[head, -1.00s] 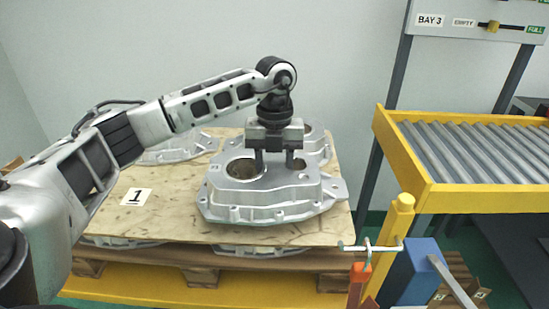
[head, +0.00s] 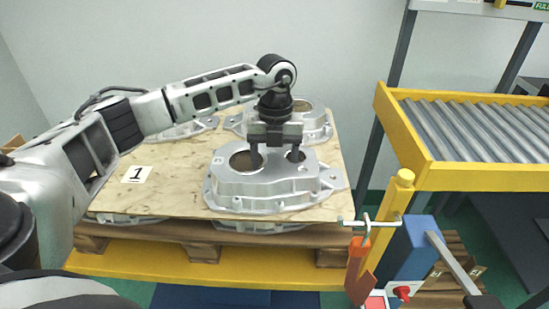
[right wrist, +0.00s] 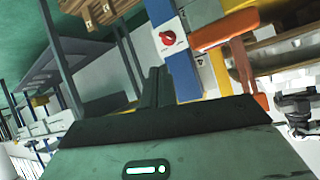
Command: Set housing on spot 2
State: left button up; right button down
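A grey cast housing (head: 262,188) lies flat on the front right of the plywood sheet (head: 165,198) in the head view. My left gripper (head: 275,156) is over it from above, with its fingers spread and their tips at the two round openings in its top. It looks open, with a gap on the inner side of the fingers. A card marked 1 (head: 136,174) lies on the bare sheet to the left. No mark 2 shows. My right gripper (right wrist: 157,88) shows in the right wrist view with its fingers together and nothing between them.
Two more housings stand at the back of the sheet, one at right (head: 313,122) and one at left (head: 190,128), partly behind my arm. More castings show under the sheet, above a wooden pallet (head: 205,252). A yellow-framed roller conveyor (head: 470,180) stands at right.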

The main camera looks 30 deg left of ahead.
aim_at(275, 154)
pick_arm(q)
notch_tip(275, 154, up, 12)
jog(key=w, duration=0.1)
jog(key=shift+a, duration=0.25)
jog(key=shift+r, duration=0.2)
dwell(0.5)
